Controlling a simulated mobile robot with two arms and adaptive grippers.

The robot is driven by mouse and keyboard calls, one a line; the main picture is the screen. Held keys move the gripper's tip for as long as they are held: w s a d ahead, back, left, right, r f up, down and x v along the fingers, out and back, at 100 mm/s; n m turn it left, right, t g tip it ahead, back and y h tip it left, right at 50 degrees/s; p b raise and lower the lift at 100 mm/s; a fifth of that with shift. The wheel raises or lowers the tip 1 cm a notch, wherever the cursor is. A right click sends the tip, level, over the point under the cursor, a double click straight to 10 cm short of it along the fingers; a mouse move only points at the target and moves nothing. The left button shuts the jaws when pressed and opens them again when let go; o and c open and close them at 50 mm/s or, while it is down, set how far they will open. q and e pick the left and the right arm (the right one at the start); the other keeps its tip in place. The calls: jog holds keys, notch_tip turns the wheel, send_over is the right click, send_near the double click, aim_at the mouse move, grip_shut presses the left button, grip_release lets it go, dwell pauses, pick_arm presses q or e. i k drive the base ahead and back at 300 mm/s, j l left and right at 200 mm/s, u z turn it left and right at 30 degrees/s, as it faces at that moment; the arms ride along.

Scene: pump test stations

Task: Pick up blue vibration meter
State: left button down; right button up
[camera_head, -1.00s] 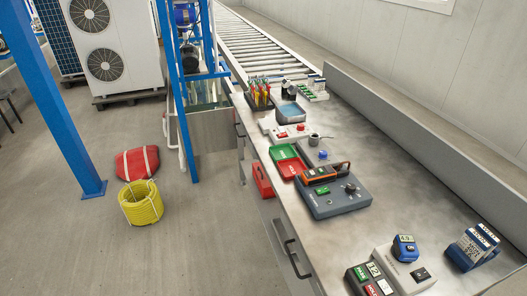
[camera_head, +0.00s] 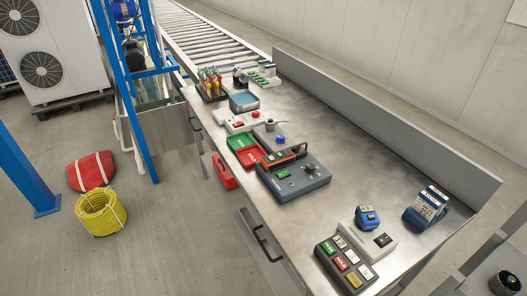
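A small blue handheld device with a light display, which looks like the blue vibration meter (camera_head: 367,218), sits on a white base unit (camera_head: 380,241) with a black switch. It is toward the near right part of the steel bench (camera_head: 312,216). Nothing touches it from above, and its top and front are visible. Neither of my grippers shows in the head view.
A button box (camera_head: 345,264) stands just left of the white base. A blue holder with labelled packs (camera_head: 426,207) stands to its right. A grey test unit with an orange device (camera_head: 284,156) lies farther back. A raised grey wall (camera_head: 390,128) edges the bench's far side.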

aim_at(361, 212)
jog(key=z, duration=0.25)
jog(key=i+j+z, duration=0.1)
jog(key=j+z, duration=0.25)
jog(key=i+j+z, duration=0.1)
jog(key=z, duration=0.25)
jog(key=j+z, duration=0.4)
jog(key=i+l, duration=0.05)
jog(key=l, duration=0.05)
